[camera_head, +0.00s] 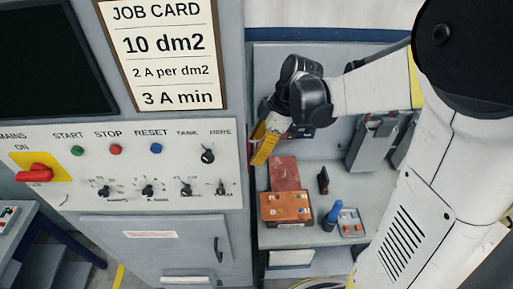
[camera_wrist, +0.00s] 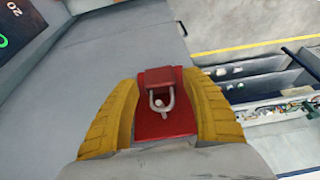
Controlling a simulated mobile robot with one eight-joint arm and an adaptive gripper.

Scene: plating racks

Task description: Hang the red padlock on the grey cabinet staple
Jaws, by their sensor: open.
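My gripper (camera_head: 264,150) is beside the right edge of the grey cabinet, with its yellow fingers pointing down. In the wrist view my gripper (camera_wrist: 162,115) is open, with one finger on each side of the red padlock (camera_wrist: 180,126). A small light metal loop (camera_wrist: 163,100) shows against the red between the fingers. I cannot tell whether this loop is the shackle or the grey staple, or whether it is hooked through anything. Whether the fingers touch the padlock is unclear. The head view does not clearly show the padlock or staple.
The grey cabinet (camera_head: 150,180) carries a control panel and a job card (camera_head: 163,50). On the bench to the right are an orange-brown box (camera_head: 285,207), a blue-handled item (camera_head: 333,214), a small black object (camera_head: 323,180) and grey holders (camera_head: 372,145).

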